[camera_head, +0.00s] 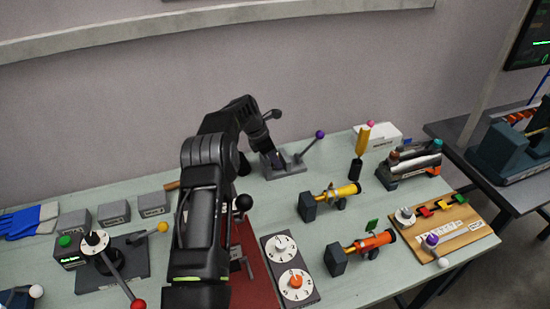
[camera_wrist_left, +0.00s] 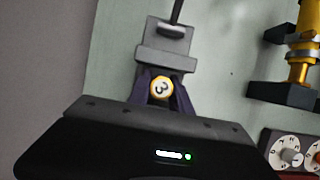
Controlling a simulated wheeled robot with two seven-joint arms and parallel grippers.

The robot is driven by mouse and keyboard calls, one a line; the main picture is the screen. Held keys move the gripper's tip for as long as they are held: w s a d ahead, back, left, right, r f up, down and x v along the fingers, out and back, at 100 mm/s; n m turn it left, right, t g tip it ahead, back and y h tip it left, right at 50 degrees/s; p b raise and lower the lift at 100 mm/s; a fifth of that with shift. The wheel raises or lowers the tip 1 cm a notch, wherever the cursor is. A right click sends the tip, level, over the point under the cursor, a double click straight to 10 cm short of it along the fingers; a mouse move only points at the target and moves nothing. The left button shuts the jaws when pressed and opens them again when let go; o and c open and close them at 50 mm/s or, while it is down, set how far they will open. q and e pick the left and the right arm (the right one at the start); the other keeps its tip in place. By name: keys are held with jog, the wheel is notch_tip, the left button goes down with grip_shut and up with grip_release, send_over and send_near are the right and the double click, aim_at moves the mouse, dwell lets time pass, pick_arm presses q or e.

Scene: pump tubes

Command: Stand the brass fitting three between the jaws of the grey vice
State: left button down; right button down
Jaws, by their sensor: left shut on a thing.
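My left gripper (camera_head: 270,154) reaches over the back of the table, pointing down at the grey vice (camera_head: 291,170). In the left wrist view, my left gripper's dark fingers (camera_wrist_left: 162,88) are shut on a brass fitting (camera_wrist_left: 161,87) whose round end shows the number 3. The grey vice (camera_wrist_left: 165,60) lies directly beyond the fitting in that view. My gripper hides the near part of the vice, so I cannot tell whether the fitting rests between its jaws. The fitting is hidden in the head view. My right gripper is not in view.
A purple-knobbed lever (camera_head: 309,145) rises beside the vice. A yellow-and-black upright tool (camera_head: 361,150) and a yellow cylinder fixture (camera_head: 336,196) stand to the right. A dial panel (camera_head: 291,270) lies in front. Grey blocks (camera_head: 114,213) stand at left.

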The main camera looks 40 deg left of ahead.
pick_arm(q)
jog(key=shift+f, duration=0.15)
jog(key=c, duration=1.2)
grip_release()
jog(key=shift+o, duration=0.2)
jog(key=shift+r, duration=0.25)
jog(key=shift+s+a+r, duration=0.1)
jog(key=shift+a+r, duration=0.05)
jog(key=shift+r, duration=0.2)
jog(key=b+v, duration=0.2)
jog(key=v, duration=0.9)
jog(key=shift+b, duration=0.35)
